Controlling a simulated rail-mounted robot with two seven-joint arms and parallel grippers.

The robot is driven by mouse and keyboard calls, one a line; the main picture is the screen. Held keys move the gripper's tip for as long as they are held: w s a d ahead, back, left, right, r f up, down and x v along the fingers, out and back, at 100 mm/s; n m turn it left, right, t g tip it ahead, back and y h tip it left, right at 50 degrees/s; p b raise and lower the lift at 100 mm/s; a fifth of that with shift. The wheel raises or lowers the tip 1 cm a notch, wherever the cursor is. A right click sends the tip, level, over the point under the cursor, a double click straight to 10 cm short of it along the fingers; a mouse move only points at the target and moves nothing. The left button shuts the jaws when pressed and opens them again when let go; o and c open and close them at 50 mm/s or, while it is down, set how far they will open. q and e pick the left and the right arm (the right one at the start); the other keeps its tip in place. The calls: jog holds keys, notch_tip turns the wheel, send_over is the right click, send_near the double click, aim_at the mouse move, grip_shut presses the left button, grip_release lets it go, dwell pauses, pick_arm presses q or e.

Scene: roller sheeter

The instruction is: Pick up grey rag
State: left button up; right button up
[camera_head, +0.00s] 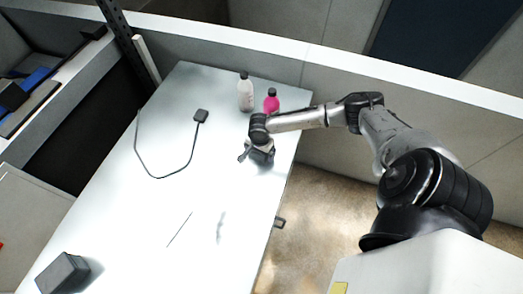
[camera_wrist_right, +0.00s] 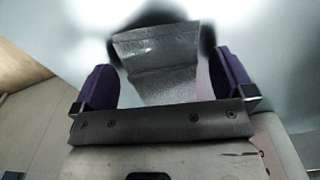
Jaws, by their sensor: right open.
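The grey rag (camera_wrist_right: 165,60) shows in the right wrist view as a folded grey piece with a textured surface, lying on the white table (camera_head: 185,130). My right gripper (camera_wrist_right: 165,75) is open, with one purple-padded finger on each side of the rag. Whether the pads touch it I cannot tell. In the head view my right gripper (camera_head: 256,155) is low over the table near its right edge, and it mostly hides the rag. My left gripper is not in view.
A white bottle (camera_head: 246,94) and a pink bottle (camera_head: 271,101) stand just behind my right gripper. A black cable with a small block (camera_head: 201,116) lies to the left. A dark grey box (camera_head: 65,273) sits at the near left. The table's middle is mostly clear.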

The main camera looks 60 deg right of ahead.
jog(key=shift+f, duration=0.1)
jog(key=c, duration=0.9)
jog(key=shift+r, duration=0.45)
jog(key=r, duration=0.3)
jog(key=shift+s+d+r, duration=0.3)
jog(key=shift+s+r, duration=0.05)
jog(key=shift+r, duration=0.05)
jog(key=s+d+r, duration=0.2)
jog(key=s, duration=0.1)
jog(key=s+d+r, duration=0.4)
jog(key=s, duration=0.1)
jog(key=shift+s+d+r+p, duration=0.1)
jog(key=shift+s+r+p, duration=0.1)
jog(key=shift+s+p, duration=0.2)
